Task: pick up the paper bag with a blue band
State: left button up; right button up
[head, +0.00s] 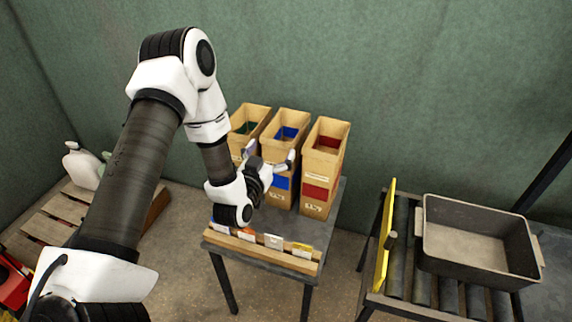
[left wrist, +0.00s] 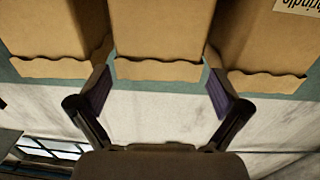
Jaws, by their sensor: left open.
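The paper bag with a blue band (head: 281,183) stands upright and open-topped in the middle of three tan bags on a small table. Blue also shows inside its mouth. My left gripper (head: 271,156) is open in front of it, hiding part of its front. In the left wrist view, the middle bag (left wrist: 160,40) stands between the spread fingers of my left gripper (left wrist: 159,91), just beyond the tips; I see no grip on it. Its blue band is not visible there. My right gripper is not in view.
A red-banded bag (head: 322,165) stands close on the right and a green-marked bag (head: 250,120) close on the left. A wooden rail with labels (head: 262,250) runs along the table's front. A grey bin (head: 478,275) sits on rollers at right, beside a yellow plate (head: 385,240).

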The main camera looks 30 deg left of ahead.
pick_arm(q)
jog(key=w+a, duration=0.1)
jog(key=w, duration=0.5)
jog(key=shift+w+a+f+p, duration=0.15)
jog(key=shift+w+p, duration=0.15)
jog(key=shift+p, duration=0.1)
jog(key=c, duration=1.3)
jog(key=shift+o, duration=0.2)
